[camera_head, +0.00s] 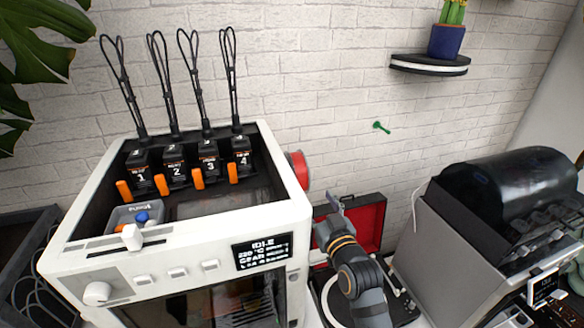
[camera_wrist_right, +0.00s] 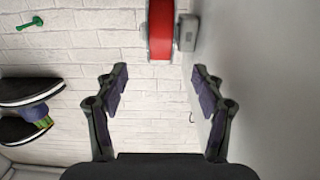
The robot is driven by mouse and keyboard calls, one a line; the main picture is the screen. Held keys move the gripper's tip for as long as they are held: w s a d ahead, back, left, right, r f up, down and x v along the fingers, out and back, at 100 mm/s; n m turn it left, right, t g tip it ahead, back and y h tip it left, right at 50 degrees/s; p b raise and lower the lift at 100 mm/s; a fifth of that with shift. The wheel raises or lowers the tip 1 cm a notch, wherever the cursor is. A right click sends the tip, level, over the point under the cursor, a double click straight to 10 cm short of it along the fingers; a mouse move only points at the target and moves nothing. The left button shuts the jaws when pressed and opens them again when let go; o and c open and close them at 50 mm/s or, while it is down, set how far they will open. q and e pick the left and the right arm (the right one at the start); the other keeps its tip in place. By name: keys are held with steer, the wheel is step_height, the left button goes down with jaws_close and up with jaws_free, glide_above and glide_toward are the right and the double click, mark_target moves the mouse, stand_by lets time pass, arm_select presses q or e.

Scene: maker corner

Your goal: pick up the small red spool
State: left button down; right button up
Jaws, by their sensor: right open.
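The small red spool (camera_head: 301,170) is mounted on the right side of the white printer, partly hidden behind the printer's edge. In the right wrist view the red spool (camera_wrist_right: 160,32) shows at the top middle, cut off by the frame, beside a grey holder (camera_wrist_right: 187,33) on the printer's side. My right gripper (camera_head: 334,204) is below and right of the spool in the head view. In the wrist view its two fingers (camera_wrist_right: 160,82) are spread with nothing between them, and the spool lies beyond their tips, apart from them. My left gripper is not in view.
The white printer (camera_head: 185,240) stands close on the left. A black case with red lining (camera_head: 368,221) is open behind my right arm. A grey machine (camera_head: 455,245) stands at right. A black shelf (camera_head: 430,65) with a plant pot and a green hook (camera_head: 381,127) are on the brick wall.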

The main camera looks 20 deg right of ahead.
mark_target(303, 180)
steer(key=shift+w+a+r+p, duration=0.1)
steer(key=shift+w+r+p, duration=0.1)
steer(key=shift+w+p, duration=1)
steer(key=shift+w+a+r+p, duration=0.1)
steer(key=shift+w+r+p, duration=0.2)
steer(key=shift+w, duration=1.6)
steer(key=w, duration=0.1)
steer(key=w+p, duration=0.1)
steer(key=w, duration=0.1)
steer(key=shift+w+f, duration=0.25)
steer(key=shift+f, duration=0.15)
steer(key=shift+w+f, duration=0.1)
steer(key=shift+w, duration=0.05)
steer(key=shift+c, duration=0.3)
steer(key=shift+s, duration=0.2)
steer(key=c, duration=0.5)
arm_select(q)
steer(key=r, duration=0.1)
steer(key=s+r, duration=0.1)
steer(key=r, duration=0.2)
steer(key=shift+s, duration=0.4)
arm_select(e)
jaws_close()
